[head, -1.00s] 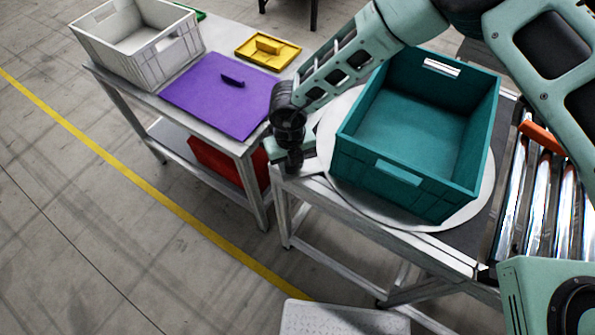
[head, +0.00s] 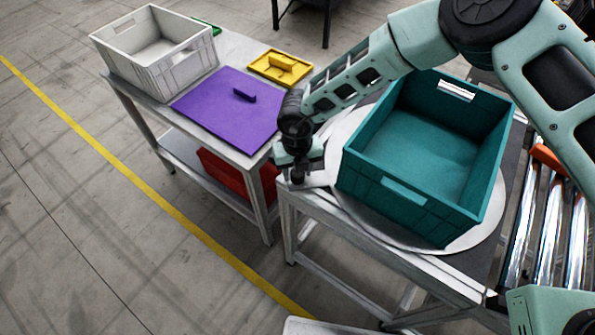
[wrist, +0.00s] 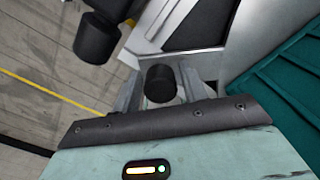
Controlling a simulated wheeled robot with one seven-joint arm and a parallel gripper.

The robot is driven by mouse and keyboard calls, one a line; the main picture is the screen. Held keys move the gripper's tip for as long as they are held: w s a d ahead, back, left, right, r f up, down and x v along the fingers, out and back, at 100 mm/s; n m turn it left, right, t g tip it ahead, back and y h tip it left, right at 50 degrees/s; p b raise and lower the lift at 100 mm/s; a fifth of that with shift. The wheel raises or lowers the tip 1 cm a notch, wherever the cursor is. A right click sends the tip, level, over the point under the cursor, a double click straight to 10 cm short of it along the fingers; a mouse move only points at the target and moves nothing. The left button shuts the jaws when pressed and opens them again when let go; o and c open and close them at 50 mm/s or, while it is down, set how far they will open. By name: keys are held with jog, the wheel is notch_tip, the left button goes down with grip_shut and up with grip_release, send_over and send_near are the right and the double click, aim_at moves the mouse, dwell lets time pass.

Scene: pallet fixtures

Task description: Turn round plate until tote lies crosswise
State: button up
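The teal tote (head: 425,150) sits on the pale round plate (head: 477,238) on a metal table. The tote is turned at an angle to the table edges; part of its far side is behind my arm. My gripper (head: 299,176) is low at the plate's left side, pointing down. In the wrist view a black upright peg (wrist: 160,84) stands between the two grey fingers of my gripper (wrist: 161,92). Narrow gaps seem to show on both sides of the peg, so the fingers look open around it. The tote's teal wall (wrist: 285,85) shows at the right.
A second table at the left holds a purple board with a handle (head: 225,112), a yellow tray (head: 280,68) and a white crate (head: 155,50). A red bin (head: 230,172) is on its lower shelf. A roller conveyor (head: 548,220) with an orange piece (head: 545,156) adjoins at the right.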

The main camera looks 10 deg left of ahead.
jog(key=shift+s, duration=0.1)
notch_tip(320, 180, up, 18)
jog(key=b, duration=0.4)
jog(key=shift+f+b, duration=0.25)
jog(key=shift+b, duration=0.1)
jog(key=w+a+r+n+t+y+b, duration=0.2)
jog(key=w+r+n+t+y, duration=0.3)
jog(key=n, duration=0.5)
jog(key=s+r+n+y+b, duration=0.15)
jog(key=s+r+n, duration=0.25)
jog(key=s+n, duration=0.5)
jog(key=s+d+f+n+g+h, duration=0.1)
jog(key=s+d+n+h, duration=0.1)
jog(key=s+d+n, duration=0.3)
jog(key=s+d+f+n+g+h+b, duration=0.1)
jog(key=s+d+f+n+g+h, duration=0.1)
jog(key=s+d+n, duration=0.3)
jog(key=s+d+f+n+g+h+b, duration=0.1)
jog(key=s+d+n, duration=0.5)
jog(key=d, duration=0.8)
jog(key=f+n+g+h, duration=0.1)
jog(key=n, duration=0.2)
jog(key=shift+d+n, duration=0.3)
jog(key=shift+d, duration=0.1)
